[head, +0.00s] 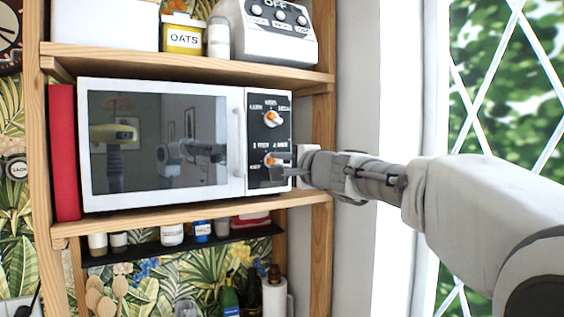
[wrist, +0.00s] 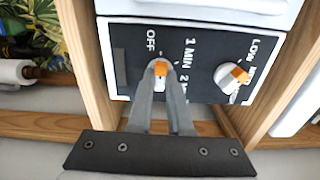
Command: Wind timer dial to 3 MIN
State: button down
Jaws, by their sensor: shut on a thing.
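The white microwave (head: 160,87) stands on a wooden shelf with its dark control panel on the right. The lower dial, the timer (head: 270,159), is white with an orange pointer. In the wrist view the timer dial (wrist: 160,70) sits between my fingertips, near the printed OFF and 1 MIN; 2 MIN is partly hidden by a finger, and 3 MIN is not readable. My gripper (head: 284,163) reaches in from the right and is shut on the timer dial; it also shows in the wrist view (wrist: 161,66). The pointer's exact setting cannot be told.
The upper power dial (head: 272,118) is close to the timer, and also shows in the wrist view (wrist: 230,77). A white door handle (head: 239,140) is left of the panel. A wooden shelf post (head: 322,140) stands close to my wrist. A red book (head: 64,150) is at the far left.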

jog(key=m, duration=0.4)
jog(key=shift+p, duration=0.4)
jog(key=shift+r+m+p, duration=0.1)
jog(key=shift+m+p, duration=0.25)
jog(key=shift+m, duration=0.75)
jog(key=shift+m+p, duration=0.3)
jog(key=shift+m, duration=1)
jog(key=m+p, duration=0.1)
jog(key=m, duration=0.2)
jog(key=shift+m, duration=0.4)
jog(key=shift+m+p, duration=0.3)
jog(key=shift+m, duration=0.1)
